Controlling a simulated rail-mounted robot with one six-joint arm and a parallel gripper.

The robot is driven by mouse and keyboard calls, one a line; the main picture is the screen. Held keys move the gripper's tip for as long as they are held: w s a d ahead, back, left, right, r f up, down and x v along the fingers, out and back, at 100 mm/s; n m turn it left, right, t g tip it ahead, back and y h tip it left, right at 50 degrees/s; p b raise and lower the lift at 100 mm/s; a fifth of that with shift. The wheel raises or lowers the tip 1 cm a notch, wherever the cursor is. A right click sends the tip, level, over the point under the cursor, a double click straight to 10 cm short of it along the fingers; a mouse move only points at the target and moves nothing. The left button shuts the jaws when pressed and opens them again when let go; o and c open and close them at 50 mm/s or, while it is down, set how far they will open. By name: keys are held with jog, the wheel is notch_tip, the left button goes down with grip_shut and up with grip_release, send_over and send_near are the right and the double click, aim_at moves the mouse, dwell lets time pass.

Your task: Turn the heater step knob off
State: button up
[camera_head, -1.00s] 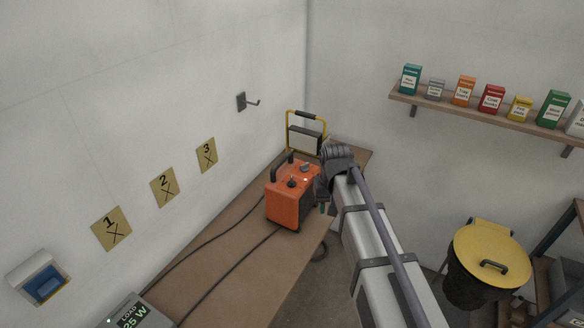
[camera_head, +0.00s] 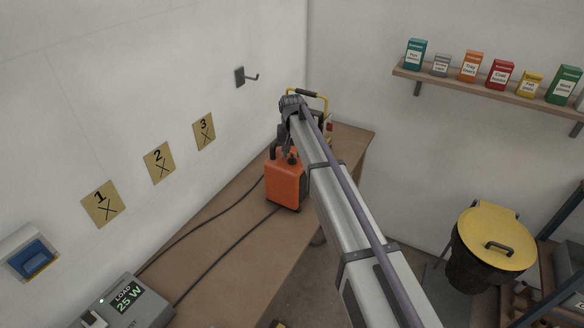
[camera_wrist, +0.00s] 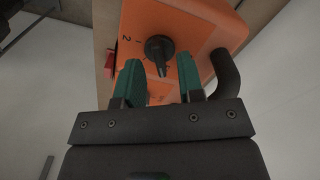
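The orange heater (camera_head: 286,186) stands on the wooden bench in the head view, partly covered by my arm. In the wrist view its orange top (camera_wrist: 190,22) shows a round black step knob (camera_wrist: 158,50) with a pointer toward the bottom of the picture. A "2" is printed left of the knob; other marks are partly hidden. My gripper (camera_wrist: 158,64) has two green fingers, spread apart on either side of the knob's pointer. A gap shows at each side, so no grip is visible. In the head view the gripper's fingers cannot be made out.
A black handle (camera_wrist: 226,74) rises beside the right finger. A yellow-framed lamp (camera_head: 322,98) stands behind the heater. A load meter (camera_head: 128,302) reading 25 W sits at the bench's near end, with cables along the bench (camera_head: 222,240). A wall hook (camera_head: 246,77) is above.

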jog(key=shift+f, duration=0.85)
jog(key=shift+r, duration=0.2)
grip_shut()
jog(key=shift+n, duration=0.4)
jog(key=n, duration=1.1)
